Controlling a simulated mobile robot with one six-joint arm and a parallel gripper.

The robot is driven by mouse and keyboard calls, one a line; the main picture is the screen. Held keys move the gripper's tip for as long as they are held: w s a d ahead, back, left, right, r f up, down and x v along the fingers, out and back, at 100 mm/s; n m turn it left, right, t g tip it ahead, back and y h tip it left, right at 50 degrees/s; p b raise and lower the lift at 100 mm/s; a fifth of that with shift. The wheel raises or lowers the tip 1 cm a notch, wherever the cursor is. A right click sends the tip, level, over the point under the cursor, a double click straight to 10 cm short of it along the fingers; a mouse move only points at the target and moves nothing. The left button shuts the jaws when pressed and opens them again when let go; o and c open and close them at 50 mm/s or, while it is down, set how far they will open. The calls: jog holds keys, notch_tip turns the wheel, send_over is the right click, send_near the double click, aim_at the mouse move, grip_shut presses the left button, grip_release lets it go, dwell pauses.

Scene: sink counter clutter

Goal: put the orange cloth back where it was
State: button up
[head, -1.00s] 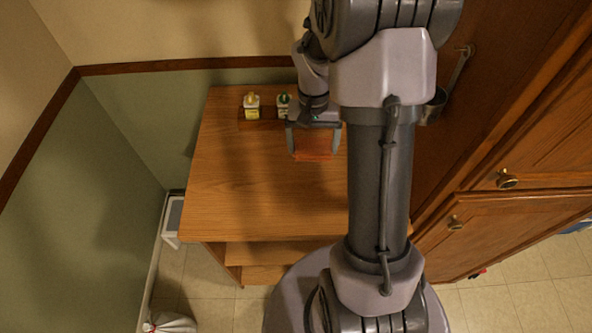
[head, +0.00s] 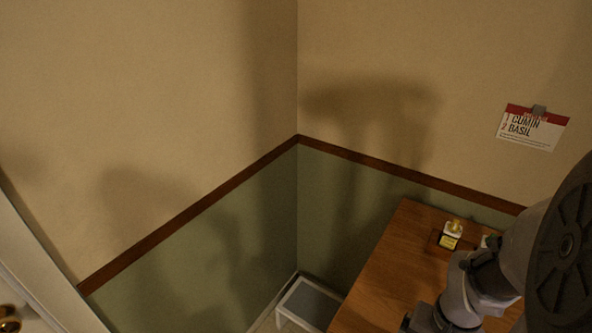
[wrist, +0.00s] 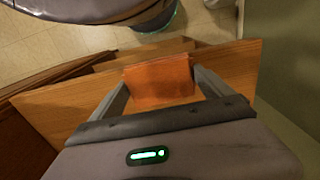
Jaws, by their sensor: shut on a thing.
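The orange cloth (wrist: 158,84) shows in the wrist view as a flat orange piece between the two fingers of my gripper (wrist: 160,76). My gripper is shut on it and holds it over the wooden table (wrist: 238,68). How far above the top it is, I cannot tell. In the head view the cloth is out of the picture, and only part of my arm shows at the lower right, over the table (head: 385,270).
A small yellow-labelled bottle (head: 451,236) stands in a wooden holder at the table's back; a second one is mostly hidden by my arm. A card (head: 533,128) reading "1 cumin, 2 basil" hangs on the wall.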

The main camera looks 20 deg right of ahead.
jog(key=b, duration=0.3)
send_over(394, 317)
jog(key=shift+f, duration=0.85)
notch_tip(394, 317, down, 3)
jog(key=shift+f+b, duration=0.2)
jog(key=shift+b, duration=0.65)
jog(key=shift+r, duration=0.1)
